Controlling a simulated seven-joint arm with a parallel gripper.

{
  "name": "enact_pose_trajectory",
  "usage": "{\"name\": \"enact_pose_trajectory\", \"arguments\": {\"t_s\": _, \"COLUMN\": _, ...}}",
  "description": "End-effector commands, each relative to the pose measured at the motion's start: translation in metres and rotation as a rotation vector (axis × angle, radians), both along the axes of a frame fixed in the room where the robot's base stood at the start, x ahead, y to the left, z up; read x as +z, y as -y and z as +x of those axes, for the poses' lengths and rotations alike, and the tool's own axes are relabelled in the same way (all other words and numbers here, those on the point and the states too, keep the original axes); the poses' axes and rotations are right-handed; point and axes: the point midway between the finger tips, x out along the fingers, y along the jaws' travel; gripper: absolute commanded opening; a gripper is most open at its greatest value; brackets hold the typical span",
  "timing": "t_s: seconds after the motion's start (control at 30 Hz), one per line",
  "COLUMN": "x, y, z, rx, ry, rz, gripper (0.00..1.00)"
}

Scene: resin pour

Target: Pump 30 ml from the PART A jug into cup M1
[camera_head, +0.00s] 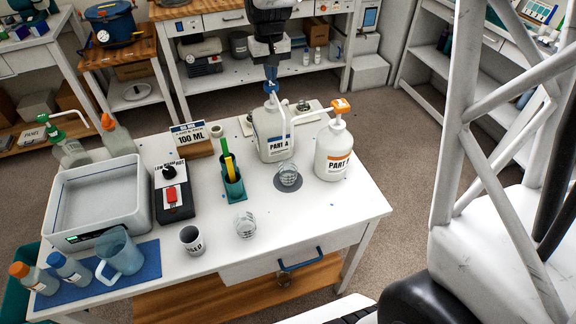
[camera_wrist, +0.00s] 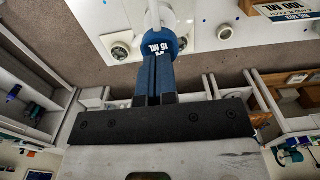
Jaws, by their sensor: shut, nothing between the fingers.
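The PART A jug (camera_head: 270,128) is a white jug with a blue-topped pump, standing at the back of the white table. The blue pump head (camera_wrist: 157,44) reads "15 ML" in the wrist view. My gripper (camera_head: 271,82) is shut and empty, pointing down right over this pump head. In the wrist view my shut fingertips (camera_wrist: 157,62) overlap the blue head; whether they touch it I cannot tell. A clear cup (camera_head: 288,178) stands on a dark round pad in front of the jug, and another clear cup (camera_head: 246,227) stands nearer the front. I cannot read M1 on either.
The PART B jug (camera_head: 333,152) with an orange pump stands close to the right. A "100 ML" sign (camera_head: 190,136), a green holder with sticks (camera_head: 235,188), a "USED" cup (camera_head: 192,241) and a black switch box (camera_head: 173,190) are to the left. The table's front right is clear.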

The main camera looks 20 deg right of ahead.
Motion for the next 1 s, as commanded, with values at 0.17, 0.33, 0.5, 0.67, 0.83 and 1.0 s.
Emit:
{"name": "enact_pose_trajectory", "arguments": {"t_s": 0.17, "x": 0.000, "y": 0.000, "z": 0.000, "rx": 0.000, "ry": 0.000, "rz": 0.000, "gripper": 0.00}}
{"name": "enact_pose_trajectory", "arguments": {"t_s": 0.33, "x": 0.000, "y": 0.000, "z": 0.000, "rx": 0.000, "ry": 0.000, "rz": 0.000, "gripper": 0.00}}
{"name": "enact_pose_trajectory", "arguments": {"t_s": 0.5, "x": -0.001, "y": 0.000, "z": 0.000, "rx": 0.000, "ry": 0.000, "rz": 0.000, "gripper": 0.00}}
{"name": "enact_pose_trajectory", "arguments": {"t_s": 0.67, "x": -0.005, "y": 0.000, "z": 0.000, "rx": 0.000, "ry": 0.000, "rz": 0.000, "gripper": 0.00}}
{"name": "enact_pose_trajectory", "arguments": {"t_s": 0.83, "x": -0.011, "y": 0.000, "z": 0.000, "rx": 0.000, "ry": 0.001, "rz": 0.000, "gripper": 0.00}}
{"name": "enact_pose_trajectory", "arguments": {"t_s": 1.0, "x": -0.018, "y": 0.000, "z": 0.000, "rx": 0.000, "ry": 0.000, "rz": 0.000, "gripper": 0.00}}
